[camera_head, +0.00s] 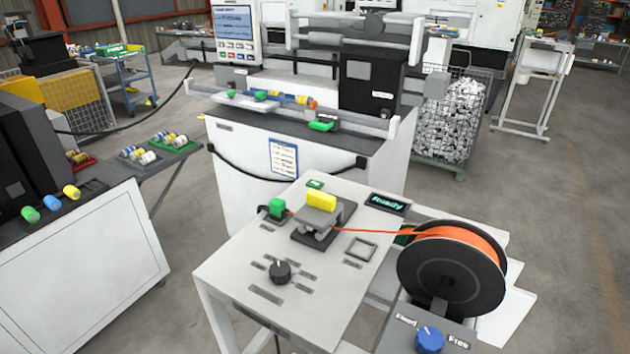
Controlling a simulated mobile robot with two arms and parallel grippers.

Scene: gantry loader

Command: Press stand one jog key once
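A white stand (235,275) is in the front middle of the head view. I cannot tell which of these is the jog key. An orange strand runs from the fixture to a black spool (447,272). Neither of my grippers is in view.
A blue knob (430,340) sits by "Feed" and "Free" labels at the front right. Behind the stand is a white machine (240,165) with a screen (237,32). A white cabinet (85,270) stands at left, a wire basket of parts (448,115) behind right.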

